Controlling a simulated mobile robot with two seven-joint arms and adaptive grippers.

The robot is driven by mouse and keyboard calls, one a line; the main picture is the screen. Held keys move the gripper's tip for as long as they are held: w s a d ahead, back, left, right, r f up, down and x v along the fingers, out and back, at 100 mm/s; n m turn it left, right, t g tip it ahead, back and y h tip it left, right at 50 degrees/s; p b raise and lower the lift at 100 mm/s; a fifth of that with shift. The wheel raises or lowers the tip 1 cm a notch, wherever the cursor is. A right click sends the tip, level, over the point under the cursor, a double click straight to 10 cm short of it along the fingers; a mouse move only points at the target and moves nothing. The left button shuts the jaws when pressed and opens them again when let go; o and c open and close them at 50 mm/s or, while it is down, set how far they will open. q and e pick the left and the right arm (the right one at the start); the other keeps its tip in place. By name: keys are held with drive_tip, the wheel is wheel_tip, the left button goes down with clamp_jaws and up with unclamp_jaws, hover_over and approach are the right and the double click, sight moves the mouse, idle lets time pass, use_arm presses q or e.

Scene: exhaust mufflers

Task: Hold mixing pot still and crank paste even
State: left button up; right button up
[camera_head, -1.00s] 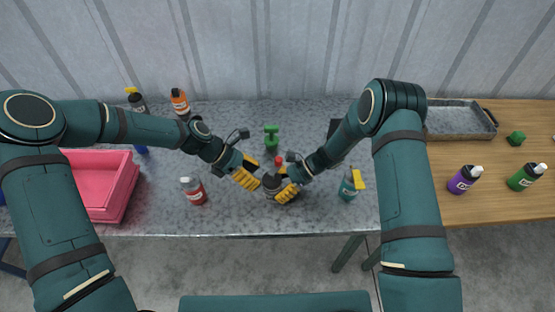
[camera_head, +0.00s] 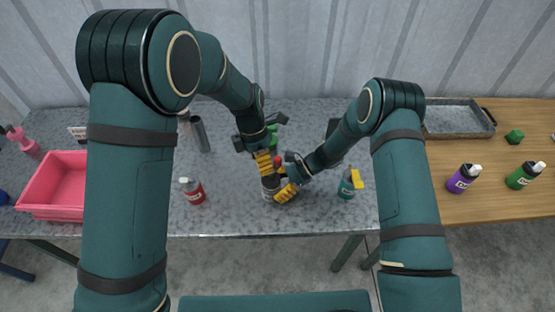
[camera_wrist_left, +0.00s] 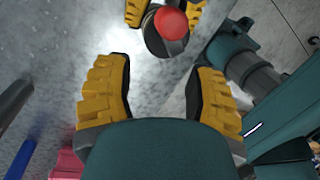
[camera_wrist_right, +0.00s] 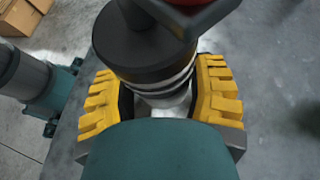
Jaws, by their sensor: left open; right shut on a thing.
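The mixing pot (camera_head: 270,188) stands upright on the grey table, a dark round vessel with a pale band. It shows closely in the right wrist view (camera_wrist_right: 158,62). Its crank carries a red knob (camera_wrist_left: 171,23). My right gripper (camera_head: 287,190) is shut on the pot's body from the right, one yellow finger on each side (camera_wrist_right: 160,95). My left gripper (camera_head: 264,162) is open at the pot's far side, close to the knob. In the left wrist view the open fingers (camera_wrist_left: 160,85) are empty and the knob lies beyond their tips. The paste inside is not visible.
A red-labelled bottle (camera_head: 193,191) stands left of the pot, a teal spray bottle (camera_head: 350,184) right of it. A green object (camera_head: 273,130) is partly hidden behind my left gripper. A pink bin (camera_head: 45,207) is at left; a metal tray (camera_head: 458,119) is on the wooden table.

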sight(277, 158)
use_arm(q)
drive_tip(key=d+r+n+t+y, duration=0.15)
drive_tip(key=d+r, duration=0.35)
drive_tip(key=r, duration=0.5)
drive_tip(key=shift+m+t, duration=0.25)
drive_tip(key=shift+t, duration=0.1)
drive_tip(key=f, duration=0.7)
drive_tip(key=w+f, duration=0.1)
drive_tip(key=f, duration=0.3)
drive_tip(key=shift+a+f, duration=0.2)
drive_tip(key=shift+a, duration=0.1)
drive_tip(key=shift+w, duration=0.1)
clamp_jaws()
